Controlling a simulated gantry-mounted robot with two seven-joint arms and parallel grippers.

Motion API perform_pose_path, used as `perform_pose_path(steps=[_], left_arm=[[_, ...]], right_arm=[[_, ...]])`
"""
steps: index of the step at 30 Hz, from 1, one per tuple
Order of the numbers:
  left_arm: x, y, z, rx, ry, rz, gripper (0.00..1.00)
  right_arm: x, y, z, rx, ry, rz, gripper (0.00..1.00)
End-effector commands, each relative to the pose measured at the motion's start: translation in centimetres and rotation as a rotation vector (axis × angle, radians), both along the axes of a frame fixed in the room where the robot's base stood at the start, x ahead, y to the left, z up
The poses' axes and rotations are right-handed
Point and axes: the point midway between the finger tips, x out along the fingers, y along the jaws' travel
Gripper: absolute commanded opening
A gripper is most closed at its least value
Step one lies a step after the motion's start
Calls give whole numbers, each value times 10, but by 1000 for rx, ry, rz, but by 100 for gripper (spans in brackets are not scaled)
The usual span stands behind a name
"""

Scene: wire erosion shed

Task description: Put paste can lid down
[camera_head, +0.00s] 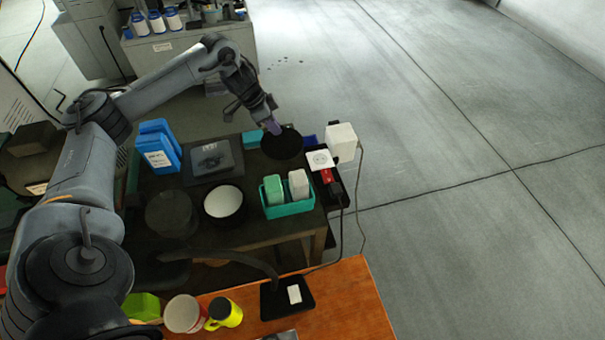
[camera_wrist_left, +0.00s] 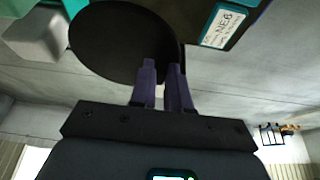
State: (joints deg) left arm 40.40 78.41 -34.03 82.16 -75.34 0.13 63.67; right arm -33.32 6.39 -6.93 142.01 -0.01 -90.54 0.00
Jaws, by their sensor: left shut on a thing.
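My left gripper (camera_head: 273,127) is shut on the rim of a round, flat, black paste can lid (camera_head: 284,145) over the far right part of the dark table. The left wrist view shows the purple fingers (camera_wrist_left: 163,72) gripping the edge of the black lid (camera_wrist_left: 112,40). I cannot tell how high the lid is above the table. An open round can (camera_head: 223,203), dark outside and pale inside, stands nearer on the table, left of the teal caddy. My right gripper is not in view.
A teal caddy (camera_head: 290,209) with green and white containers stands in front of the lid. A white box (camera_head: 341,141) is to the right. A dark square device (camera_head: 212,160), blue bottles (camera_head: 158,147) and a dark round object (camera_head: 171,213) crowd the left side.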

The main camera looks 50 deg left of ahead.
Motion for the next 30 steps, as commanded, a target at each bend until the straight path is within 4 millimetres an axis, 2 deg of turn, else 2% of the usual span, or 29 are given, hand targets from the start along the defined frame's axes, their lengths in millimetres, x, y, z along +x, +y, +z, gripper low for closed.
perform_pose_path(steps=[1, 6, 12, 22, 30], left_arm=[[-7, 10, -8, 3, 3, 13, 0], [-16, 20, -21, 0, 3, 24, 0], [-18, 19, -51, -3, 2, 24, 0], [-17, 18, -79, -3, 1, 23, 0], [-17, 18, -114, -3, 2, 24, 0]], right_arm=[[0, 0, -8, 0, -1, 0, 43], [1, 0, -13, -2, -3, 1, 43], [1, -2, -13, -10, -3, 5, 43], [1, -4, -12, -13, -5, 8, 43], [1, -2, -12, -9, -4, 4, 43]])
